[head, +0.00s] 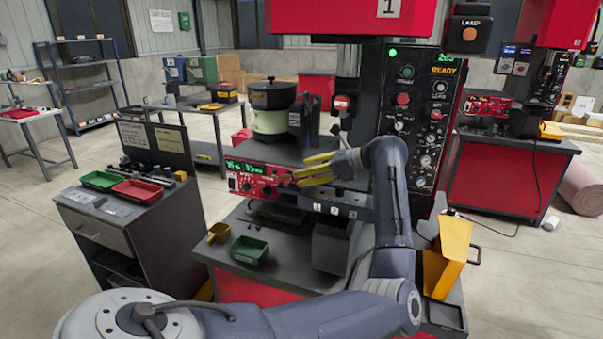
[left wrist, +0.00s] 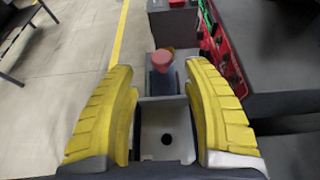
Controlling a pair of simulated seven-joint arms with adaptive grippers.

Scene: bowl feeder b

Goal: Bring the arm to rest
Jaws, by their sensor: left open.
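My left gripper (head: 298,175) has yellow fingers and hangs in front of the red control panel (head: 255,180) with green displays, pointing left. In the left wrist view my left gripper (left wrist: 160,75) shows its two fingers spread apart with nothing held between them. A red-topped grey object (left wrist: 162,60) shows beyond the gap, and I cannot tell exactly what it is. The red panel (left wrist: 228,62) is at the right of that view, close to the right finger. My right gripper is not in view.
A bowl feeder (head: 270,110) stands behind the panel. A dark machine column (head: 408,120) with knobs rises at the right. A green bin (head: 248,250) and a yellow bin (head: 218,233) sit on the lower bench. A yellow chute (head: 450,258) is right of my arm. A cart (head: 118,222) with trays stands left.

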